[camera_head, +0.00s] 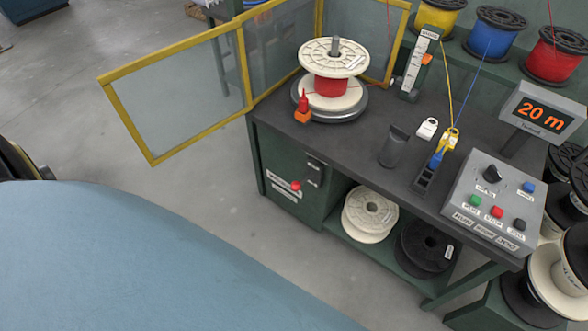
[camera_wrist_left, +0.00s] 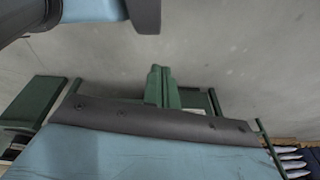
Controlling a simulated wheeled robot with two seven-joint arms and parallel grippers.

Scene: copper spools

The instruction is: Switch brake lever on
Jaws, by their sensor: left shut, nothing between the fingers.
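A short lever with a red knob (camera_head: 296,186) sticks out from the green cabinet front (camera_head: 285,165) under the left end of the bench. A dark fitting (camera_head: 315,172) and a pale label plate (camera_head: 283,194) are beside it; the label is too small to read. My left gripper shows at the middle of the left wrist view (camera_wrist_left: 159,72), its fingers together and empty, with bare floor beyond. The lever does not show in that view, and my left gripper does not show in the head view. My right gripper is in neither view.
A control box (camera_head: 495,205) and a "20 m" display (camera_head: 543,113) stand at right. Spools lie on the lower shelf (camera_head: 385,245). Floor before the cabinet is clear.

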